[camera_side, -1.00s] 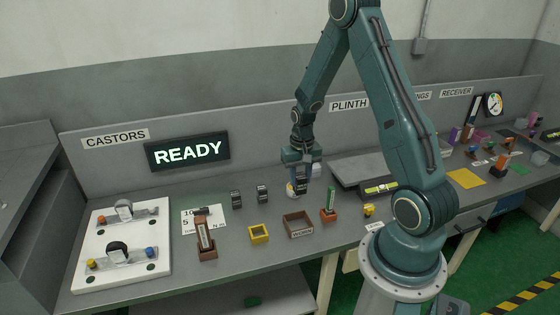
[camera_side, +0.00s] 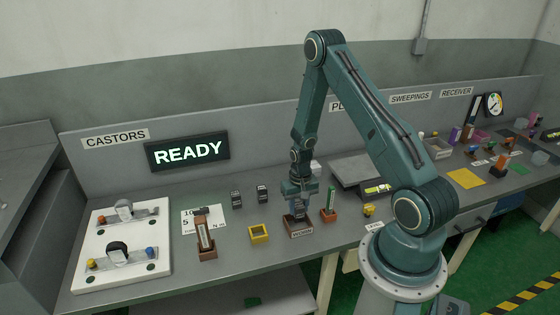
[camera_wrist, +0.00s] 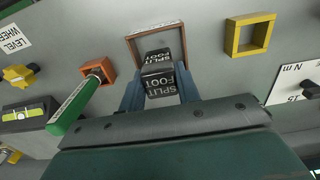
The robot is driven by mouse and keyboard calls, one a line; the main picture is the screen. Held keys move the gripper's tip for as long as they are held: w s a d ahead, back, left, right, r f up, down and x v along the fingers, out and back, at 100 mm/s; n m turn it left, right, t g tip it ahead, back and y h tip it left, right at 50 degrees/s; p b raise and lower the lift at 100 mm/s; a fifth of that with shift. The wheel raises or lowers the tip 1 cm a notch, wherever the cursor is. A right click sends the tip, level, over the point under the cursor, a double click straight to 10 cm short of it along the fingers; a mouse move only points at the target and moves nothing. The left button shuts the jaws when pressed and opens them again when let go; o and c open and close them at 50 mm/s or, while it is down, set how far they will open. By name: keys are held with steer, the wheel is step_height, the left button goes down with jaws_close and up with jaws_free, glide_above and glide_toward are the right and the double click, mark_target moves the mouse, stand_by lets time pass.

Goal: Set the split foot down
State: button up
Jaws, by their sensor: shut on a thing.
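My gripper (camera_side: 298,208) is shut on the split foot, a black block (camera_wrist: 160,75) with white SPLIT FOOT lettering, seen between the blue-grey fingers in the wrist view. The gripper points down over the brown open tray (camera_side: 301,234), whose front label seems to read WORN. In the wrist view the block overlaps the tray's opening, with the rim (camera_wrist: 157,27) showing beyond it. Whether the block touches the tray floor I cannot tell.
A green tube in an orange holder (camera_side: 328,214) stands close to the right of the tray. A yellow square frame (camera_side: 258,234) lies to its left.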

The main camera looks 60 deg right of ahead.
mark_target(298, 214)
steer(key=shift+f, duration=1.9)
steer(key=shift+f, duration=0.15)
steer(key=o, duration=0.7)
steer(key=shift+r, duration=6.2)
